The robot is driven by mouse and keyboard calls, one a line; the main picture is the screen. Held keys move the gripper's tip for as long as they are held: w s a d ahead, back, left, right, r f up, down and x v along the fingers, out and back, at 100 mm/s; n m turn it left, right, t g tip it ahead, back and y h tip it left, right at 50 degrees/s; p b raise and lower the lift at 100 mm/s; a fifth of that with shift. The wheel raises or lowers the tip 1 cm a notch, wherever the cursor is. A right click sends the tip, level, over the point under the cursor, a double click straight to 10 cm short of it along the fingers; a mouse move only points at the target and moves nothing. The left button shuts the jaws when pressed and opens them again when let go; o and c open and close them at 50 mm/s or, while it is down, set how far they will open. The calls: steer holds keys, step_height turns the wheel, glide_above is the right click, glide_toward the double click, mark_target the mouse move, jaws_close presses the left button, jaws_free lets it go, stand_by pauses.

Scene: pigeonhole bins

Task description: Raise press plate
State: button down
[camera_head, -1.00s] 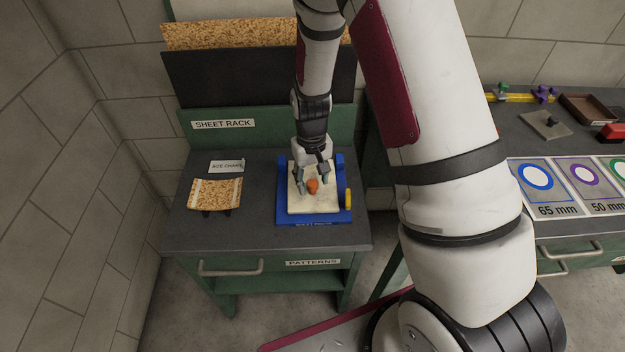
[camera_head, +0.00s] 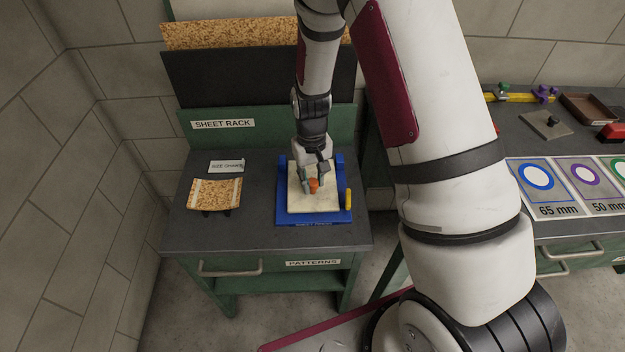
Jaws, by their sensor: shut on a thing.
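The press plate (camera_head: 312,202) is a pale cream square lying in the blue sheet press (camera_head: 314,219) on the left bench. An orange knob (camera_head: 314,186) stands up from the middle of the plate. My gripper (camera_head: 314,185) points down over the plate, with its fingers closed on the orange knob. The plate looks seated flat in the press; any gap under it cannot be told. The far part of the plate is partly hidden by my gripper.
A cork piece with pale strips (camera_head: 215,194) sits on a small stand left of the press. A small label card (camera_head: 227,166) lies behind it. A yellow part (camera_head: 348,198) is at the press's right side. The sheet rack (camera_head: 225,124) stands behind. Another bench is at right.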

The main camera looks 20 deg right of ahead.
steer(key=shift+w+d+r+g+y+b, duration=0.25)
steer(key=shift+w+r+g+y+b, duration=0.15)
steer(key=shift+w+r+g+b, duration=0.5)
steer(key=w+d+r+b, duration=0.3)
steer(key=w+r, duration=0.1)
steer(key=w, duration=0.5)
steer(key=shift+d+r+g+b, duration=0.25)
steer(key=shift+r+g+b, duration=0.05)
steer(key=shift+r+g, duration=0.1)
steer(key=c, duration=1.3)
jaws_free()
steer(key=shift+d, duration=0.2)
steer(key=shift+a, duration=0.1)
steer(key=shift+w+a+r, duration=0.1)
steer(key=shift+a, duration=0.1)
steer(key=v, duration=1.2)
steer(key=shift+d, duration=0.1)
